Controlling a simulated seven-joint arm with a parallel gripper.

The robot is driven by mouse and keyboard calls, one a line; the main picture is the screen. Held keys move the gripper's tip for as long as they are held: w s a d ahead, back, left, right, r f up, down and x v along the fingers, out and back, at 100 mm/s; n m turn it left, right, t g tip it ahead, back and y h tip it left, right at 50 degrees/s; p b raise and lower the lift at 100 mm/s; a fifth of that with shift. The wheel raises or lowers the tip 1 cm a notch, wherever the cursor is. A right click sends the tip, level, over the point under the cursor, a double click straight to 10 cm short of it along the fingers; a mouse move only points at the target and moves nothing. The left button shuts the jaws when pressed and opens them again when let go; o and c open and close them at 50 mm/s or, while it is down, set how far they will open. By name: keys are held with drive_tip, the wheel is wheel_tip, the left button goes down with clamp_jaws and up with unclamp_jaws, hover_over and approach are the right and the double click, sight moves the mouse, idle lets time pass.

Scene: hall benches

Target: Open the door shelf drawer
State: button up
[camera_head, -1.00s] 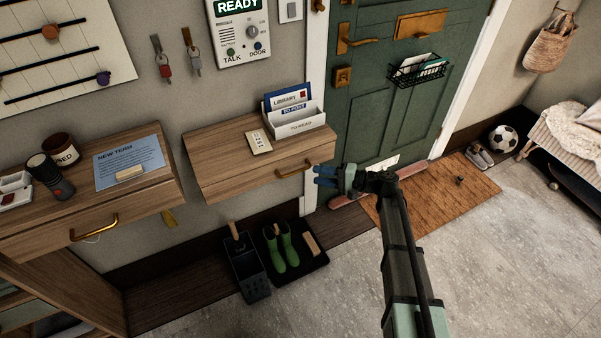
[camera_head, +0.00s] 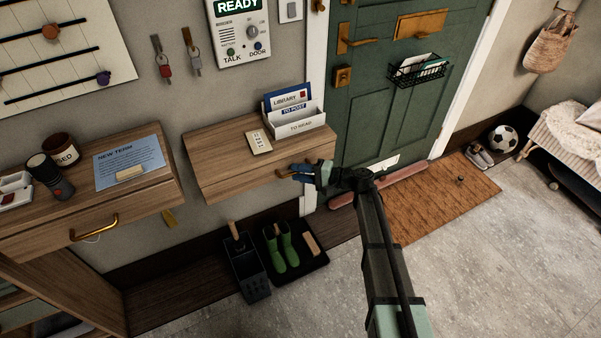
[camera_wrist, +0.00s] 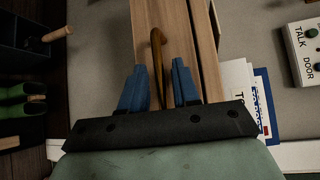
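The door shelf (camera_head: 210,147) is a wooden wall shelf left of the green door. Its drawer front (camera_head: 235,181) looks shut in the head view. Its brass handle (camera_wrist: 156,42) shows in the wrist view, running lengthwise between the blue fingers. In the head view the handle is largely hidden behind my gripper (camera_head: 300,171). My gripper (camera_wrist: 160,85) is open, one finger on each side of the handle, with a visible gap at least on the left. I cannot tell if the right finger touches it.
On the shelf stand a white letter holder (camera_head: 299,123) and a numbered card (camera_head: 259,141). Below are an umbrella stand (camera_head: 247,268) and green boots (camera_head: 283,245). Another wooden unit with a brass-handled drawer (camera_head: 94,228) stands left.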

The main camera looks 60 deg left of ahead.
clamp_jaws()
drive_tip(key=shift+d, duration=0.1)
idle(0.3)
drive_tip(key=d, duration=1.5)
drive_tip(key=shift+a, duration=0.1)
drive_tip(key=shift+o, duration=0.9)
unclamp_jaws()
drive_tip(key=v, duration=1.4)
drive_tip(key=shift+f, duration=0.15)
